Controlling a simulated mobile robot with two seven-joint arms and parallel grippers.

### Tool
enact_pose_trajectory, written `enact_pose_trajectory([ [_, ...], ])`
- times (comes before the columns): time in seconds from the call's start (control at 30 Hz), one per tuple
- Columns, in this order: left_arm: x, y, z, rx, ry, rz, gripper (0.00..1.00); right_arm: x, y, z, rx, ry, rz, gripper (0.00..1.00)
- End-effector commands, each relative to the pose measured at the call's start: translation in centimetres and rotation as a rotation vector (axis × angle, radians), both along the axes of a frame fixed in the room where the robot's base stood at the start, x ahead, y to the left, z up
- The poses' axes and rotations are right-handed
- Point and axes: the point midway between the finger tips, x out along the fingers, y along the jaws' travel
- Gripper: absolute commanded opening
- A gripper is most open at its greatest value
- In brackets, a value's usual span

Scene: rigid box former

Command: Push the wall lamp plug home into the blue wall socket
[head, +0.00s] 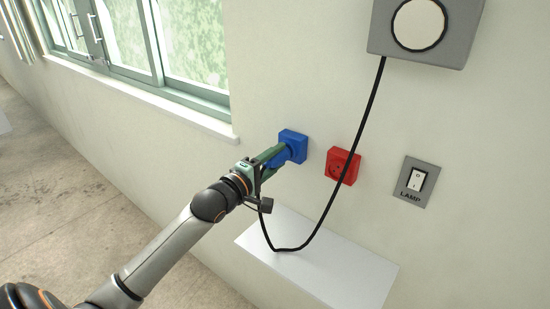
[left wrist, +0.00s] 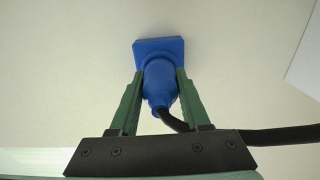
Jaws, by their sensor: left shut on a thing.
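The blue wall socket (head: 294,142) is on the wall left of centre in the head view. In the left wrist view the socket (left wrist: 158,46) is straight ahead. My left gripper (head: 276,156) is shut on the blue plug (left wrist: 160,84), with a green finger on each side of it. The plug's front meets the socket's face in the left wrist view; how deep it sits cannot be told. A black cord (head: 347,155) runs from the plug, sags over the shelf and rises to the wall lamp (head: 416,30). My right gripper is not in view.
A red socket (head: 342,166) is right of the blue one, and the cord passes in front of it. A lamp switch (head: 417,181) is farther right. A white shelf (head: 330,270) juts out below. A window (head: 165,45) is at the upper left.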

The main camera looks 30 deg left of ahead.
Motion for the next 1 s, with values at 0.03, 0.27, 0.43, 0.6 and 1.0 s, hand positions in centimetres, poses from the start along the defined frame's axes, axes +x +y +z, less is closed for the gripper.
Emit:
enact_pose_trajectory([
  [0.03,0.12,-0.03,0.12,-0.001,-0.001,0.0,0.0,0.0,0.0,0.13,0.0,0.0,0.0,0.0],
  [0.27,0.36,-0.07,0.02,0.001,-0.001,-0.001,0.0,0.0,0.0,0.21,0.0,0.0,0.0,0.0],
  [0.43,0.34,-0.07,0.02,0.001,-0.001,-0.001,0.51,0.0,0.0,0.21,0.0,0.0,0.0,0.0],
  [0.6,0.34,-0.06,0.01,0.001,0.0,0.0,0.7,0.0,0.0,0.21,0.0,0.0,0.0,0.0],
  [1.0,0.19,-0.04,-0.02,0.0,0.002,0.0,0.82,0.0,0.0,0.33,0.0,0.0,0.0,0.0],
])
